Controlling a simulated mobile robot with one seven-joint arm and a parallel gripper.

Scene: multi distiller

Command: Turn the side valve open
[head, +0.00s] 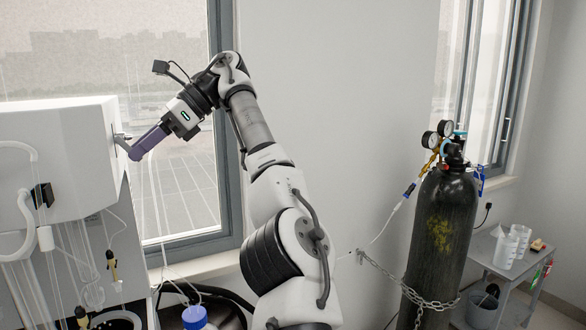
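The side valve (121,138) is a small grey metal fitting that sticks out from the right side of the white distiller housing (60,155). My gripper (134,154) has purple fingers and reaches down and left to the valve. The fingertips are right at the valve's outer end and overlap it in the picture. The fingers look like one block from this side, so I cannot tell whether they are open or shut, or whether they touch the valve. The valve's far side is hidden.
Clear tubes (75,260) hang below the housing. A blue-capped bottle (195,316) stands low in front. A chained black gas cylinder (440,235) with gauges stands at right, beside a grey cart (500,262) with beakers. A window is behind my gripper.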

